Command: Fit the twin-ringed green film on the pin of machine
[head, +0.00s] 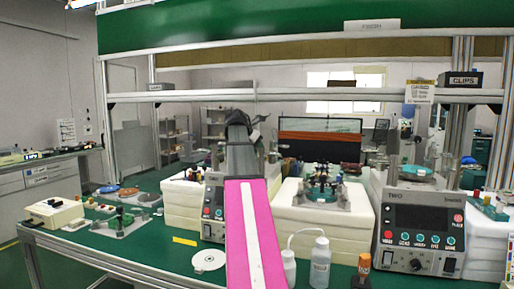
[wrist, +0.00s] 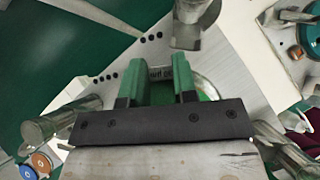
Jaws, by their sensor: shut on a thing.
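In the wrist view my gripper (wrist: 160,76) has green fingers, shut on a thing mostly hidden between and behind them. A green patch (wrist: 161,95) shows between the fingers and a pale curved rim lies beside the right one; I take it for the green film, but its two rings cannot be made out. In the head view my pink arm link hides the fingers and what they hold. Machine TWO (head: 419,232) stands at the right with a blue-green disc on top. A middle machine (head: 322,194) carries a green disc. No bare pin is clearly visible.
A white disc with a hole (head: 209,260) lies on the green table left of my arm. White bottles (head: 320,262) and an orange-capped brown bottle (head: 363,272) stand at the front right. A beige box (head: 54,213) and small fixtures are at the left. Shelf rails cross above the machines.

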